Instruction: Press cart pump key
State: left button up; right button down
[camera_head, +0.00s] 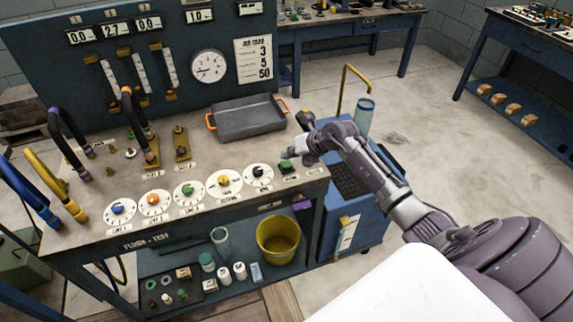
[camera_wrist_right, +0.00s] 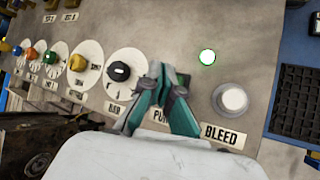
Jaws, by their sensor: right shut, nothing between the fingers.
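My right gripper (camera_head: 288,163) is at the front right corner of the bench top, pointing down beside the row of dials. In the right wrist view its teal fingers (camera_wrist_right: 168,78) are shut and empty. They stand over a label (camera_wrist_right: 160,115) of which only "PU" shows. The key at that label is hidden behind the fingers, and I cannot tell whether they touch it. To the right is a round white button (camera_wrist_right: 233,98) above a BLEED label (camera_wrist_right: 224,133). A small green-ringed light (camera_wrist_right: 207,57) is above them. My left gripper is not in view.
A black-knobbed dial (camera_wrist_right: 121,72) is just left of the fingers, with more coloured dials beyond. A grey tray (camera_head: 248,117) with orange handles lies behind on the bench. A blue cart (camera_head: 372,205) stands right of the bench, carrying a clear cylinder (camera_head: 364,115). A yellow bucket (camera_head: 278,240) is below.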

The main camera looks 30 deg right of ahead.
aim_at(288, 164)
dwell(0.4)
jog(key=shift+f, duration=0.45)
jog(key=shift+f+b, duration=0.5)
dwell(0.5)
jog(key=shift+r+p, duration=0.9)
jog(key=shift+r, duration=0.05)
jog(key=shift+r, duration=0.15)
notch_tip(288, 164, up, 6)
jog(key=p, duration=0.5)
